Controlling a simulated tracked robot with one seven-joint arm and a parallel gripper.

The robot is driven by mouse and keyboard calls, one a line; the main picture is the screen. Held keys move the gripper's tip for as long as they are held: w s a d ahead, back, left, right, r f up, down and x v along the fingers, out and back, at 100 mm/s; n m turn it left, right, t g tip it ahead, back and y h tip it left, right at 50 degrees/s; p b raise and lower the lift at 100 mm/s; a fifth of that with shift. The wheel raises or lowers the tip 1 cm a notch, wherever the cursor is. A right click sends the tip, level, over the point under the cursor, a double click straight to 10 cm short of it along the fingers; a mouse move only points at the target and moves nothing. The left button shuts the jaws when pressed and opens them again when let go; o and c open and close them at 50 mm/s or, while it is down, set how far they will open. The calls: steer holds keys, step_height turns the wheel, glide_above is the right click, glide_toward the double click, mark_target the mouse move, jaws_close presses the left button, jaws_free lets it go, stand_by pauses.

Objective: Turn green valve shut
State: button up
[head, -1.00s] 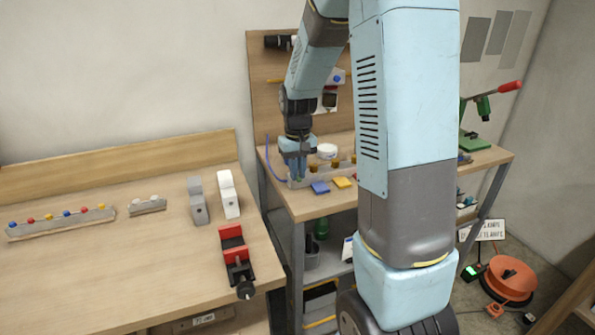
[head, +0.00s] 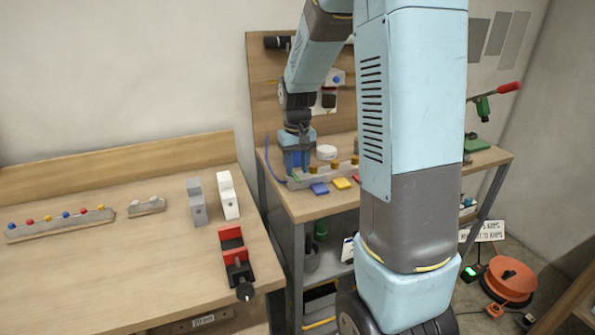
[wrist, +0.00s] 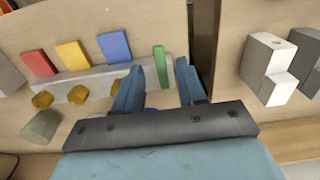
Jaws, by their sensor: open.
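A narrow green piece (wrist: 159,66), which I take for the green valve's handle, shows in the wrist view at the end of a grey block (wrist: 88,84). It lies between the tips of my gripper (wrist: 160,76), which is open with a gap on either side of the green. Blue (wrist: 114,46), yellow (wrist: 73,55) and red (wrist: 39,62) handles stand in line beside it, broad faces showing. In the head view my gripper (head: 297,169) points down at the left end of the block, and the green piece is hidden there.
Brass knobs (wrist: 77,94) sit along the block. A white round object (head: 327,152) stands behind it. On the left bench are a grey block (head: 197,202), a white block (head: 228,196) and a red-and-black vise (head: 236,260). A gap separates the benches.

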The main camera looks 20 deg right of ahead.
mark_target(297, 178)
step_height(297, 178, up, 12)
stand_by(0.4)
steer(key=shift+f, duration=0.1)
steer(key=s+a+r+t, duration=0.1)
steer(key=s+r+t, duration=0.1)
steer(key=s, duration=1)
steer(key=s+a+r+t, duration=0.2)
steer(key=s+r+t, duration=0.1)
steer(key=s, duration=0.9)
steer(key=shift+s+a+r+t, duration=0.25)
steer(key=shift+a+r+t, duration=0.05)
steer(key=shift+r, duration=0.05)
